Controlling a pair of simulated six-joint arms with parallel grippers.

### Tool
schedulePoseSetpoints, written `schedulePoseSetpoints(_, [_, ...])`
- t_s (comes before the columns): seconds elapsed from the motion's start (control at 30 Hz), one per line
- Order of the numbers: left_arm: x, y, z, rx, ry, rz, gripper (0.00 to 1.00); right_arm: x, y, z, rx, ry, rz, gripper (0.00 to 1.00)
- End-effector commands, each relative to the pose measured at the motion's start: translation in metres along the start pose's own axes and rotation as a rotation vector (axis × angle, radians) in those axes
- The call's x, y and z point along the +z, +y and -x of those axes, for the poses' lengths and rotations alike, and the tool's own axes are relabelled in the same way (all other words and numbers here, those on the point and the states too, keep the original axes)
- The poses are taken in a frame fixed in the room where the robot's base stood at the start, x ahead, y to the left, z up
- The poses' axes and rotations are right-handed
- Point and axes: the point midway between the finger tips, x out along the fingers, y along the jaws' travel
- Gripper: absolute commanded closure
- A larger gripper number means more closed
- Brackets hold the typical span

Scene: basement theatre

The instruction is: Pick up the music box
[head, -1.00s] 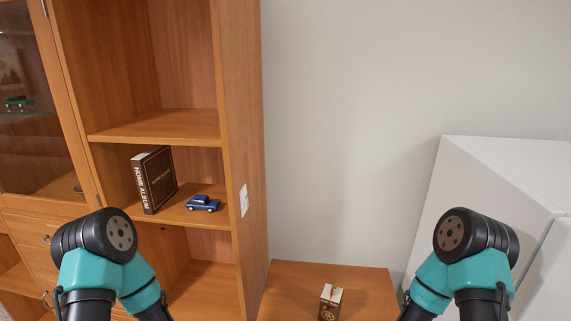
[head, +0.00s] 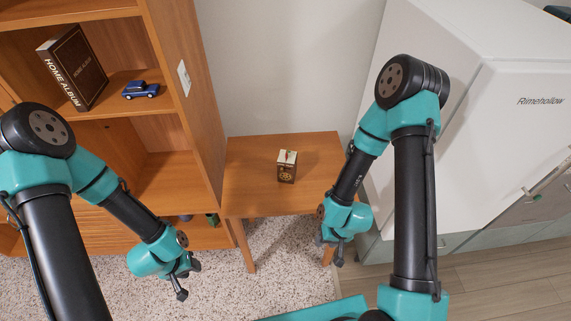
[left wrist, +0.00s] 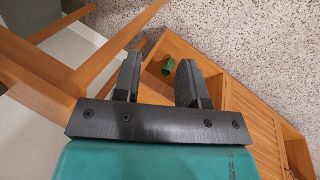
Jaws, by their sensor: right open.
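The music box (head: 287,172) appears to be the small dark brown box with a gold design and a pale top with a bit of red. It stands upright on a small wooden table (head: 250,195) against the wall. My left gripper (head: 188,280) is open and empty, low in front of the shelf unit, left of the table and well apart from the box. Its spread fingers also show in the left wrist view (left wrist: 160,68); the box is not seen there. My right gripper (head: 329,252) is open and empty, pointing down near the table's front right corner, below the box.
A wooden shelf unit (head: 195,90) borders the table on the left, holding a home album (head: 75,68) and a blue toy car (head: 140,90). A small green object (head: 213,219) is low in the unit. A white fridge (head: 450,130) stands right. The tabletop around the box is clear.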

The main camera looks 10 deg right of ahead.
Motion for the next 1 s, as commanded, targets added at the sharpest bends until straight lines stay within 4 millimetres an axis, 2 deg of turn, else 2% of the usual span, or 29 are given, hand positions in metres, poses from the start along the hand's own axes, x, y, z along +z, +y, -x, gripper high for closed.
schedulePoseSetpoints(0.4, [0.0000, 0.0000, 0.0000, 0.000, 0.000, 0.000, 0.62, 0.0000, 0.0000, 0.0000, 0.000, 0.000, 0.000, 0.60])
schedulePoseSetpoints(1.0, [0.0000, 0.0000, 0.0000, 0.000, 0.000, 0.000, 0.04, 0.0000, 0.0000, 0.0000, 0.000, 0.000, 0.000, 0.60])
